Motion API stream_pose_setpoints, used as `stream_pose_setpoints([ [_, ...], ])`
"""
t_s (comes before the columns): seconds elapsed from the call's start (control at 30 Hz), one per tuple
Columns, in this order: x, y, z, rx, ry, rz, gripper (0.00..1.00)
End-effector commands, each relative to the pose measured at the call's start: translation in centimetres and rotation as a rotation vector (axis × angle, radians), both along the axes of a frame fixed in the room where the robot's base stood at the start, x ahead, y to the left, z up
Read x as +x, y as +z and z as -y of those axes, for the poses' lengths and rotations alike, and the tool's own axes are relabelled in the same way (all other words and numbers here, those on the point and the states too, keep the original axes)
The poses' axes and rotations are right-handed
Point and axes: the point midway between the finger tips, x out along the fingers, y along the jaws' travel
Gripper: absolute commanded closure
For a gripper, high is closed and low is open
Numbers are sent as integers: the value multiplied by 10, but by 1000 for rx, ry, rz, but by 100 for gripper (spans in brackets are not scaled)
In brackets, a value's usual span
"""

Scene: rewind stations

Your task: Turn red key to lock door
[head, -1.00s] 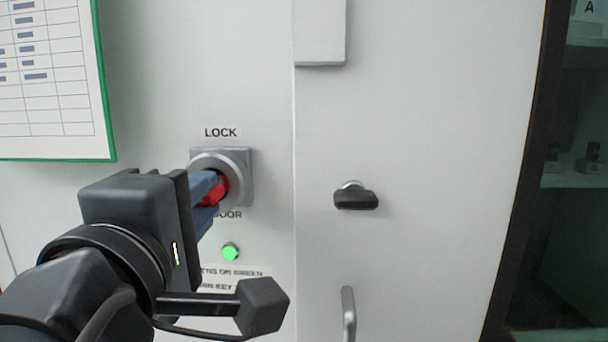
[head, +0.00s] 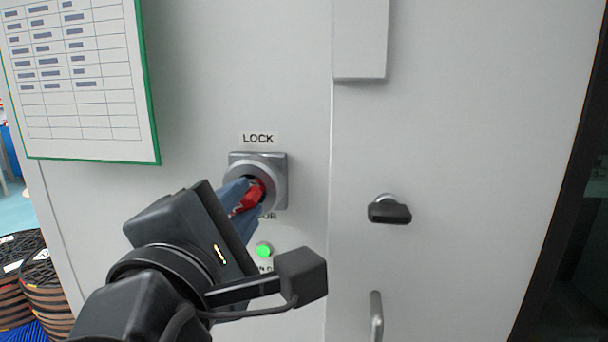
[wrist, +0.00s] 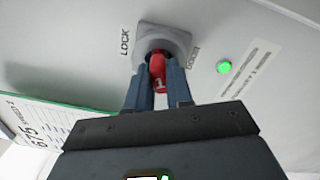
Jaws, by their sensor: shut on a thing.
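The red key (head: 250,196) sits in the round grey lock switch (head: 281,180) on the white cabinet front, below a LOCK label (head: 258,139). My gripper (head: 244,195) is shut on the key, with its blue fingers on either side of it. In the head view the key and gripper are tilted, and the fingers cover part of the label below the switch. In the wrist view the red key (wrist: 158,68) shows between the fingers, in front of the grey switch (wrist: 178,40). The green lamp (head: 264,250) below the switch is lit.
A black knob (head: 389,210) and a grey handle (head: 376,315) are on the door panel to the right. A green-framed chart (head: 85,85) hangs at upper left. Several spools (head: 38,280) stand at lower left.

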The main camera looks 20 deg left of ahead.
Motion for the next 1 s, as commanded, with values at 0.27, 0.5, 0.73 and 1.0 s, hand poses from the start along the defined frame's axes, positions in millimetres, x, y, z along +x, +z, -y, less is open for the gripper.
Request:
stream_pose_setpoints([
  [0.27, 1, -1, 1, -160, -2, 36, 100],
  [0.5, 1, -1, 1, -164, -2, 37, 100],
  [0.73, 1, 0, 2, -390, -2, 91, 100],
  [1.0, 1, 0, 2, -682, -2, 162, 100],
])
